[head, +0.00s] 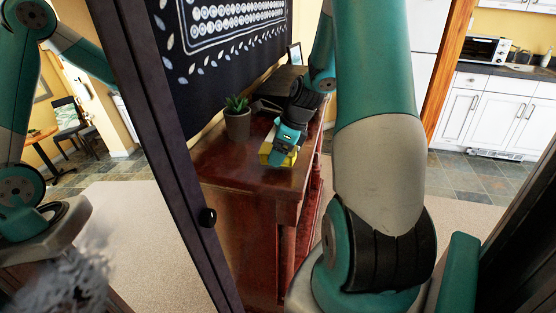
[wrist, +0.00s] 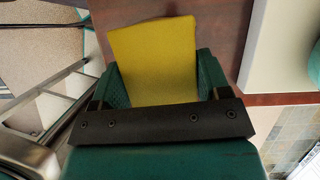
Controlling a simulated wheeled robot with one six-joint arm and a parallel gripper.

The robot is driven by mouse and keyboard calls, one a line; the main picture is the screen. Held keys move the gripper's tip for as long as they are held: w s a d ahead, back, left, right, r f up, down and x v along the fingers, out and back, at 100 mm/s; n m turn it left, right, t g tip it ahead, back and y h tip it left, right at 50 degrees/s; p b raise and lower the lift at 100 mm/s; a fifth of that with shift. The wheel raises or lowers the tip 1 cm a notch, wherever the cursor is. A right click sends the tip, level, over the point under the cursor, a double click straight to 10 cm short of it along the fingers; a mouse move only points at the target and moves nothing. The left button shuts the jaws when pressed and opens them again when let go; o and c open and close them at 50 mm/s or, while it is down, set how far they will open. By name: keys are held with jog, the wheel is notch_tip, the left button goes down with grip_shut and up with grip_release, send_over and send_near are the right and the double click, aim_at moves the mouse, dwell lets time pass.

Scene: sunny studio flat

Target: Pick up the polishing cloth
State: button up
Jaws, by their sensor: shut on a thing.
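The polishing cloth is yellow and looks like a flat folded piece. In the wrist view the cloth (wrist: 155,60) lies between the two green fingers of my gripper (wrist: 158,88), which touch its sides. In the head view the cloth (head: 267,155) shows as a yellow patch at the top of the dark red wooden sideboard (head: 225,165). My gripper (head: 283,152) is over it there and hides part of it. I cannot tell whether the cloth still touches the wood.
A potted plant (head: 237,122) stands left of my gripper on the sideboard. Dark objects (head: 278,85) and a small frame (head: 294,53) are behind. A dark-framed mirror edge (head: 165,150) stands at left. The sideboard's front part is bare.

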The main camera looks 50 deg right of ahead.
notch_tip(320, 180, up, 18)
jog(key=shift+f, duration=0.2)
jog(key=o, duration=0.3)
jog(key=shift+c, duration=1.1)
jog(key=shift+a+f, duration=0.1)
